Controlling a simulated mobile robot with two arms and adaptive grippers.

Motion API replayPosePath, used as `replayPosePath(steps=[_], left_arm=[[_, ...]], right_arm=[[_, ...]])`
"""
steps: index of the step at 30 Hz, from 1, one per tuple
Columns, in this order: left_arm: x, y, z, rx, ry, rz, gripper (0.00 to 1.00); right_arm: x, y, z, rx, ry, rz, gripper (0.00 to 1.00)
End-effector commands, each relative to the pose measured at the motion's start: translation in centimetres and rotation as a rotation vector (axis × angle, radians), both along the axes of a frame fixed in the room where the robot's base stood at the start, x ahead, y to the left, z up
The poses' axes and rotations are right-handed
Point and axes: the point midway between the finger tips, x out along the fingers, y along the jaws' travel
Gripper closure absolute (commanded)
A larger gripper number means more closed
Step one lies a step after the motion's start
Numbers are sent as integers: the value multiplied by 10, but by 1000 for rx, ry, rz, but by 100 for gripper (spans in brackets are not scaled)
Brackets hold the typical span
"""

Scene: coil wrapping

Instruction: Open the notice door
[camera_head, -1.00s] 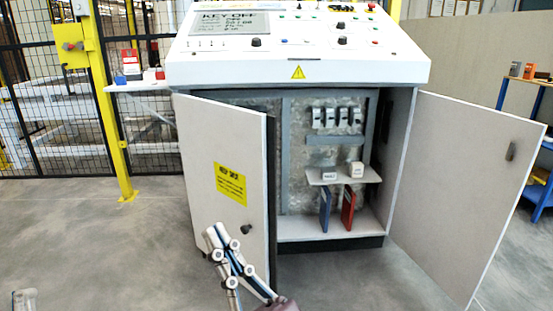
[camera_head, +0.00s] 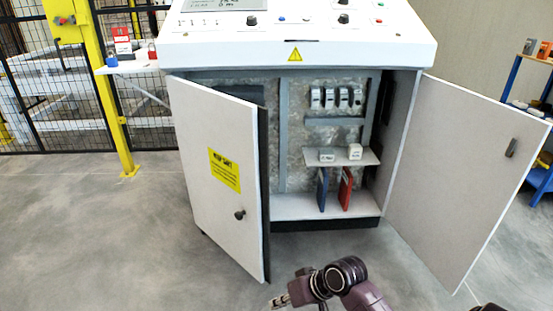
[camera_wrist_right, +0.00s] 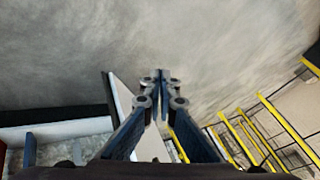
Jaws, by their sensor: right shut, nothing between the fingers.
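The notice door (camera_head: 215,165) is the left cabinet door, light grey with a yellow notice (camera_head: 224,170) and a dark round knob (camera_head: 240,214). It stands partly open, its free edge swung toward me. My right gripper (camera_head: 272,303) is at the bottom of the head view, just below the door's lower free corner and apart from the knob. In the right wrist view its fingers (camera_wrist_right: 160,76) meet at the tips with nothing between them. The door's edge (camera_wrist_right: 122,95) shows behind the fingers there. My left gripper is not in view.
The right cabinet door (camera_head: 460,170) stands wide open. Inside the cabinet are a small shelf (camera_head: 370,158), a blue binder (camera_head: 322,188) and a red binder (camera_head: 346,188). A yellow post (camera_head: 105,100) and mesh fence stand at left. The floor in front is clear.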

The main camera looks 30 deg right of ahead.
Motion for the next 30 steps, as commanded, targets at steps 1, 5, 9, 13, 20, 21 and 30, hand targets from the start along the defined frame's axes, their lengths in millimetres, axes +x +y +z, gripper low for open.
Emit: replayPosePath(steps=[1,5,9,13,20,21,30], left_arm=[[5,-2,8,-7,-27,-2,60],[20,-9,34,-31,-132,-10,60],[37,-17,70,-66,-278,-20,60],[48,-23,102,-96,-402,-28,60],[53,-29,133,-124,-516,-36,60],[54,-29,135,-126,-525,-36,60],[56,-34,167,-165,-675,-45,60]], right_arm=[[16,-20,10,71,7,-50,100],[58,-65,52,304,-29,-182,100],[105,-122,125,589,-147,-321,100],[131,-175,197,832,-280,-411,100],[142,-229,266,1063,-418,-470,100],[143,-231,269,1074,-426,-472,100],[180,-213,270,1081,-430,-469,100]])
